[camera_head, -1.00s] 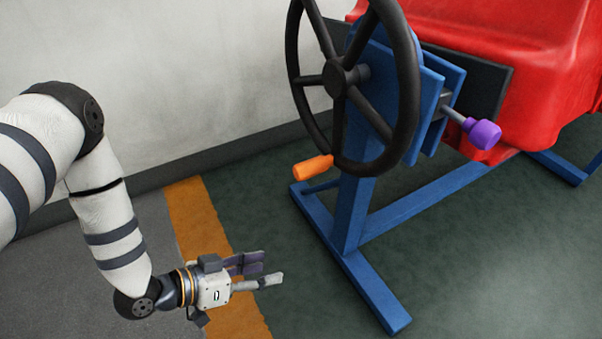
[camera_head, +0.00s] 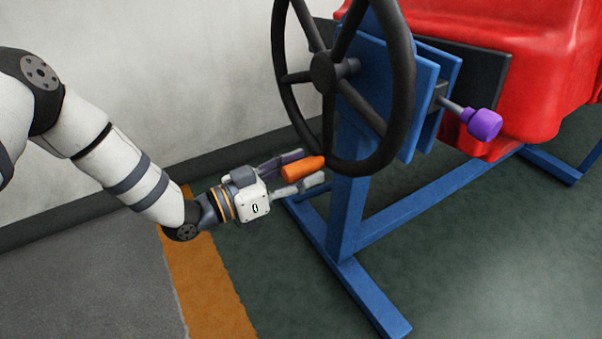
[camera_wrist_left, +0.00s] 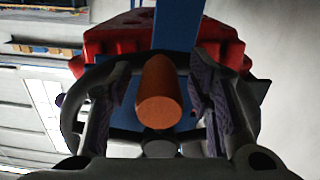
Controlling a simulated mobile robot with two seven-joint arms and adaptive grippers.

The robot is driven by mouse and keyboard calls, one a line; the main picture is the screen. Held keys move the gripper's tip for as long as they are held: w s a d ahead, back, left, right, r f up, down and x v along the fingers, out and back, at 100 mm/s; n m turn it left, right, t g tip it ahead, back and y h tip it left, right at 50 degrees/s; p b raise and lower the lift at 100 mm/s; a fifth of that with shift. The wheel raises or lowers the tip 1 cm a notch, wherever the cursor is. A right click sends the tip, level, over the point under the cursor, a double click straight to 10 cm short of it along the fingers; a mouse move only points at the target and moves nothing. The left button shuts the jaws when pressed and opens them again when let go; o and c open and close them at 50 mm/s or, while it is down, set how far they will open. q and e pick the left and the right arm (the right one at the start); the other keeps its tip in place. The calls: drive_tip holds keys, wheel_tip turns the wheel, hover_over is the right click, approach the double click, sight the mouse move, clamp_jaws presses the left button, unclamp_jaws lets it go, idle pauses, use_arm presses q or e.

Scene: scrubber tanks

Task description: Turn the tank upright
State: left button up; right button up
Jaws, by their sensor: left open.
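The red tank (camera_head: 490,45) hangs in a blue frame (camera_head: 345,215) at the upper right; it also shows behind the wheel in the left wrist view (camera_wrist_left: 110,42). A black handwheel (camera_head: 407,100) stands on the frame's near end. Its orange handle (camera_head: 302,168) sticks out from the lower rim, toward my gripper. My left gripper (camera_head: 297,172) is open, with its fingers on either side of the handle. In the left wrist view the orange handle (camera_wrist_left: 159,95) lies between the two open fingers (camera_wrist_left: 160,105), with gaps on both sides. My right gripper is not in view.
A purple knob (camera_head: 483,124) on a metal pin sticks out to the right of the wheel. The frame's blue foot (camera_head: 360,290) runs along the floor. A pale wall (camera_head: 150,80) stands at the left, behind my arm. The green floor at lower right is clear.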

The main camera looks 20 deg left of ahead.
use_arm(q)
clamp_jaws()
drive_tip(key=shift+w+a+m+p, duration=0.5)
drive_tip(key=shift+w+a+m, duration=0.25)
drive_tip(key=shift+a, duration=0.35)
unclamp_jaws()
drive_tip(key=shift+f, duration=0.1)
drive_tip(key=v, duration=1.2)
